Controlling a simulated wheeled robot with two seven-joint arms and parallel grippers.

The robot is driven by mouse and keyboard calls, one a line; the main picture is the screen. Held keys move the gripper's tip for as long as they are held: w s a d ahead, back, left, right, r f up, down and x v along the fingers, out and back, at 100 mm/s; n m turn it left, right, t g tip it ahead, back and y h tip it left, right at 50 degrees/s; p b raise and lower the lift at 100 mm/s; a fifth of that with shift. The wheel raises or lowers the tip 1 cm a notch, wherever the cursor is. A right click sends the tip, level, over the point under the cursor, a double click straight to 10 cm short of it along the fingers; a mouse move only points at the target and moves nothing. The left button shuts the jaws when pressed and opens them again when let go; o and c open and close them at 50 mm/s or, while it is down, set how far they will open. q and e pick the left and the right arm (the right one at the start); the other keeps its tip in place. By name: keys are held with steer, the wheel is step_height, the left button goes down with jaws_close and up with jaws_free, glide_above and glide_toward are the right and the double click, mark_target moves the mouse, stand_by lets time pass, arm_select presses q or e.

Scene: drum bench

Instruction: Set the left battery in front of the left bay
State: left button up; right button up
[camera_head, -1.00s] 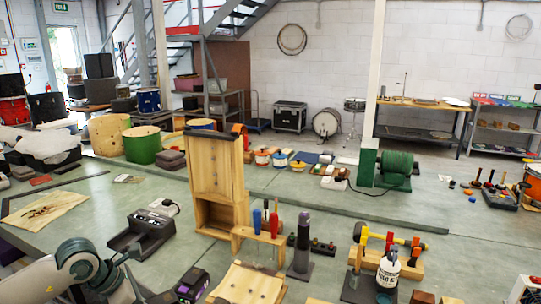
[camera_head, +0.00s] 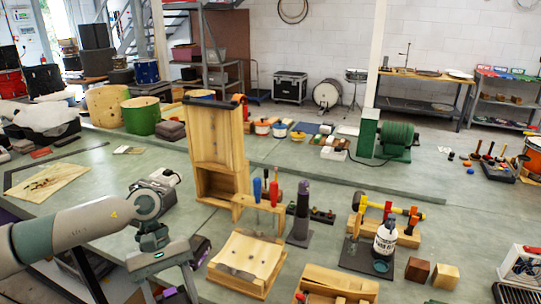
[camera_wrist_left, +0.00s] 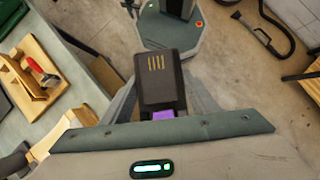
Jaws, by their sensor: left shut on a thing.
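My left gripper (camera_head: 170,292) points down near the bench's front edge, at the bottom of the head view. It is shut on a black battery with a purple part, seen clearly in the left wrist view (camera_wrist_left: 160,82) with several gold stripes on its face. Another dark, purple-marked object (camera_head: 200,250), apparently a second battery, lies just right of the gripper. The charger with the bays is mostly hidden behind my left arm; a white device (camera_head: 163,177) shows beyond the wrist. I cannot make out the left bay. My right gripper is out of view.
A wooden block (camera_head: 245,262) stands right of the gripper, with a wooden tool rack (camera_head: 259,208) and a tall wooden cabinet (camera_head: 217,150) behind. A white bottle (camera_head: 385,238) and mallets are further right. In the wrist view, floor lies beneath the battery.

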arm_select(q)
steer(key=s+m, duration=0.1)
steer(key=r+m+y, duration=0.1)
steer(key=m, duration=0.1)
steer(key=s+r+m+g+y, duration=0.1)
steer(key=shift+s+m, duration=0.3)
steer(key=shift+m, duration=0.1)
steer(key=shift+s+a+r+m+y, duration=0.15)
steer(key=shift+s+r+m+y, duration=0.1)
steer(key=shift+s+m+y, duration=0.45)
steer(key=shift+w, duration=0.25)
steer(key=shift+w, duration=0.1)
